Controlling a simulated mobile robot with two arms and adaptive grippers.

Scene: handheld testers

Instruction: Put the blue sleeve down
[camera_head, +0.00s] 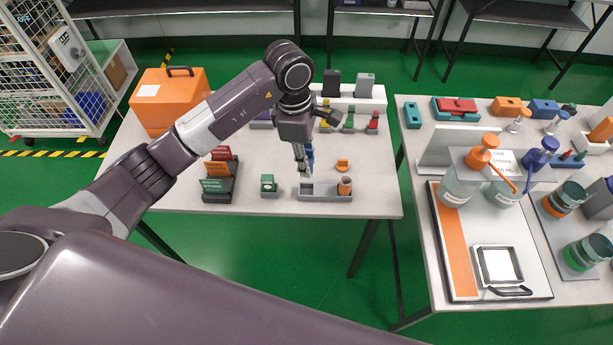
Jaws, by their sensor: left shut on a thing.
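My left gripper (305,170) points down over the far table (290,205), shut on the blue sleeve (309,156). The sleeve is small and partly hidden by the fingers. It appears above the left part of a low grey tray (318,195); its exact height is hard to tell. An orange and brown cylinder (345,186) stands at the tray's right end. My right gripper is not in view.
A small orange piece (343,165) lies behind the tray. An orange case (170,105) sits at the back left. Pump bottles (460,185) crowd the right table.

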